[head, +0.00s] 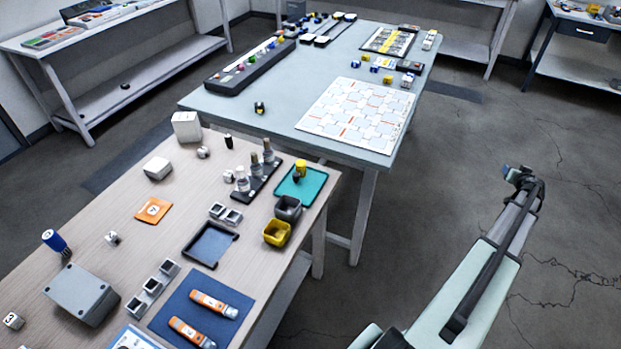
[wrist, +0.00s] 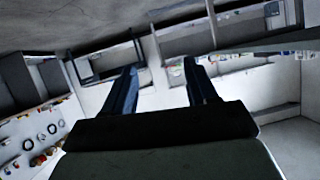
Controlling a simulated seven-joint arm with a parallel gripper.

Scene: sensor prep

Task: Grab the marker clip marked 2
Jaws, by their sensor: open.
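Small white clip-like blocks lie on the wooden table in the head view. One at the lower left (head: 13,321) shows a 3. Other small white pieces lie at the left middle (head: 112,238), near the back (head: 203,152) and beside the bottle rack (head: 228,176). Their marks are too small to read, so I cannot tell which is marked 2. My gripper (wrist: 163,75) is open and empty in the wrist view, its two dark fingers wide apart. In the head view my arm is at the right, over the floor, well away from the wooden table.
The wooden table (head: 130,190) also holds a grey box (head: 82,294), a blue mat (head: 172,327) with orange tubes, a dark tray (head: 208,246), a yellow cup (head: 276,233) and a bottle rack (head: 262,182). A pale blue table (head: 270,115) stands behind. The floor around my arm is clear.

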